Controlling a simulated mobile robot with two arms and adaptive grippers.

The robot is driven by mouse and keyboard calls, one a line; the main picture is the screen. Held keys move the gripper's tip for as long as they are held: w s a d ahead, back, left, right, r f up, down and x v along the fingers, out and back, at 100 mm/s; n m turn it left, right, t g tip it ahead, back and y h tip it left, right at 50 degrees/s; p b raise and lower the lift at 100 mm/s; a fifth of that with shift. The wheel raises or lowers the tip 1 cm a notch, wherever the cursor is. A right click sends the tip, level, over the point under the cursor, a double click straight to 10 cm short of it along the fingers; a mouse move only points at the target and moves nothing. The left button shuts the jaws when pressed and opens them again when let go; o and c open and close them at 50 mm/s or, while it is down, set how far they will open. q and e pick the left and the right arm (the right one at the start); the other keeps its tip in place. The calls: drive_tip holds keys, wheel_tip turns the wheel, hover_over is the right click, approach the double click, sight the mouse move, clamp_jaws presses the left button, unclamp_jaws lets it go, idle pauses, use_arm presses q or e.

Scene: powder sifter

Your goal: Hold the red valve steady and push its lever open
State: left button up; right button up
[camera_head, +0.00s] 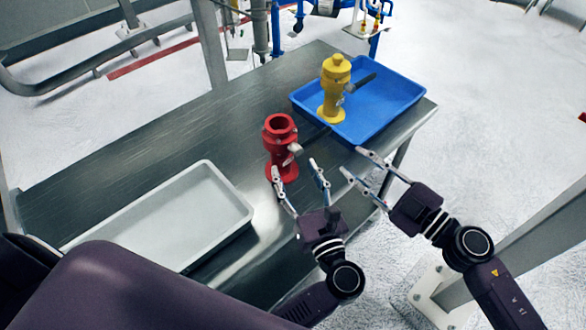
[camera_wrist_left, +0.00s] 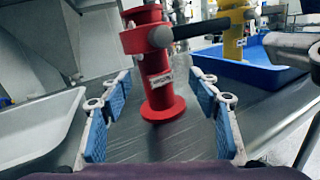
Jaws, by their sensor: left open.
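The red valve (camera_head: 279,148) stands upright on the metal table, between the white tray and the blue tray. Its dark lever (camera_head: 317,138) points right, toward the blue tray; the lever also shows in the left wrist view (camera_wrist_left: 204,27). My left gripper (camera_head: 297,170) is open just in front of the red valve. In the left wrist view the red valve (camera_wrist_left: 158,80) stands ahead, between the open fingers and apart from them. My right gripper (camera_head: 352,162) is open and empty, to the right of the left one near the blue tray's front corner.
A yellow valve (camera_head: 334,90) stands upright in the blue tray (camera_head: 400,112), its dark lever pointing right. An empty white tray (camera_head: 165,222) lies at the table's left front. The metal table (camera_head: 165,135) is bare behind the white tray.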

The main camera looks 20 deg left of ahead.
sight(279, 147)
use_arm(q)
drive_tip(key=shift+w+a+r+n+g+y, duration=0.15)
drive_tip(key=shift+a+n+g+y, duration=0.1)
drive_tip(key=shift+n, duration=0.35)
drive_tip(key=shift+w+a+r+n+g+y, duration=0.15)
drive_tip(key=shift+a+n+g, duration=0.1)
drive_tip(key=shift+n, duration=0.35)
drive_tip(key=shift+w+a, duration=0.1)
drive_tip(key=shift+a, duration=0.2)
drive_tip(key=shift+x, duration=3.55)
drive_tip(key=shift+f, duration=0.1)
